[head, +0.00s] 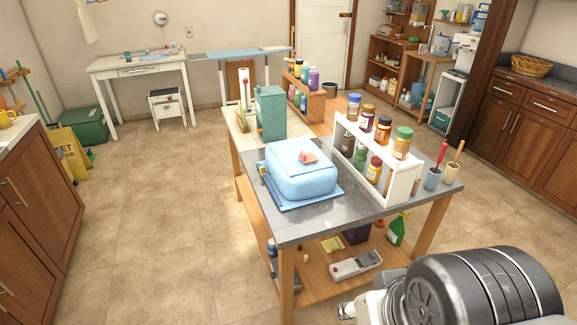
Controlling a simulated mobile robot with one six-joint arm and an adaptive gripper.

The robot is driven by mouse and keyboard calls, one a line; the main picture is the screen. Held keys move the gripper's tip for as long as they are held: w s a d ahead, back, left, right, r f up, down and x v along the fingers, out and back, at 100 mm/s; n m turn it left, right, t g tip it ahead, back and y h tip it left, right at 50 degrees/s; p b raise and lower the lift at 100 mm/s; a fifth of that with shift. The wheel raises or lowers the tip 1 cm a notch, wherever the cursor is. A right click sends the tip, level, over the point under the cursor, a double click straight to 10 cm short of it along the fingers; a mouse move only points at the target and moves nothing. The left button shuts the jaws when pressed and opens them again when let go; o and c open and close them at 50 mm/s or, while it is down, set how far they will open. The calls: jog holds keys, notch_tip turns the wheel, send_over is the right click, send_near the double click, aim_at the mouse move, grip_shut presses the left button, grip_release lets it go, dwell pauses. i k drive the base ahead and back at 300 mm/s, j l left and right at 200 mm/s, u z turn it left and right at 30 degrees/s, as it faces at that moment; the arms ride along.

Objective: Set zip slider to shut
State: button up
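A light blue, rounded, box-like case (300,172) lies on a blue mat (326,193) on the grey top of the table in front of me. A small salmon-red tab (309,156) sits on top of the case; it may be the zip slider, but I cannot tell, nor can I make out a zip track or its state. A yellow patch shows at the case's left side. My arm's links fill the bottom right corner, short of the table. I cannot make out my gripper's fingers in the head view.
A white rack (404,186) of jars stands right of the case, with two cups (432,179) holding tools beyond it. A teal cabinet-like object (270,112) stands behind the case. Lower-shelf items include a green spray bottle (398,229). Floor left of the table is clear.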

aim_at(262, 171)
jog(key=i+l, duration=0.1)
jog(key=i, duration=1.05)
